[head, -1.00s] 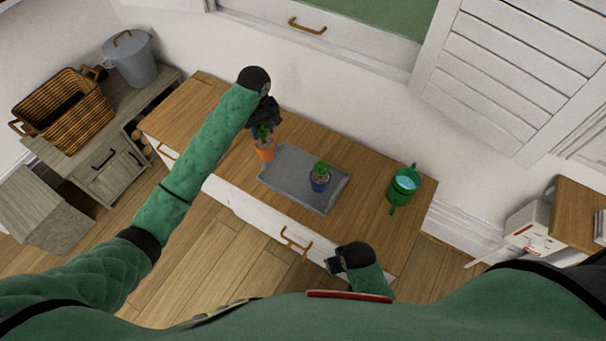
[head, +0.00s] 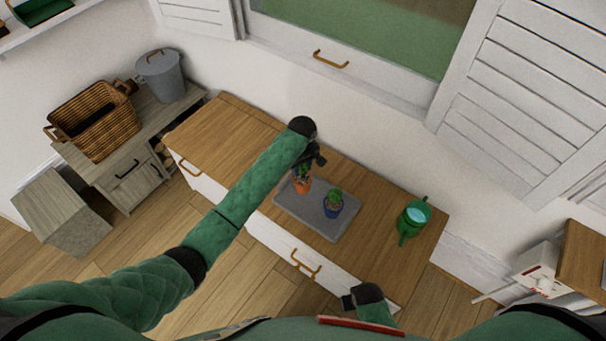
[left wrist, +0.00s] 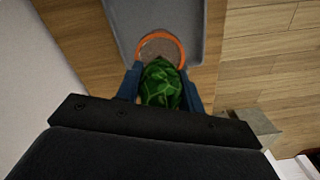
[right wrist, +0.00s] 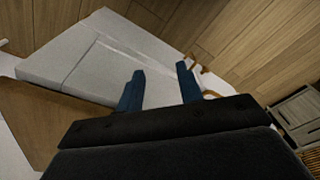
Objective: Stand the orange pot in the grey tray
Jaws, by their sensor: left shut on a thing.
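The orange pot (head: 302,187) holds a green plant and is over the left end of the grey tray (head: 318,225). I cannot tell whether its base touches the tray. My left gripper (head: 308,167) is shut on the pot from the back. In the left wrist view, the pot's orange rim (left wrist: 160,37) and the plant (left wrist: 161,84) show between the fingers, with the tray (left wrist: 190,15) beneath. My right gripper (head: 348,300) is low by the cabinet's front; in the right wrist view its fingers (right wrist: 159,72) are apart and empty.
A blue pot (head: 331,208) with a plant stands in the tray, right of the orange pot. A green watering can (head: 414,218) stands further right on the wooden cabinet top (head: 225,128). The cabinet top's left part is clear.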

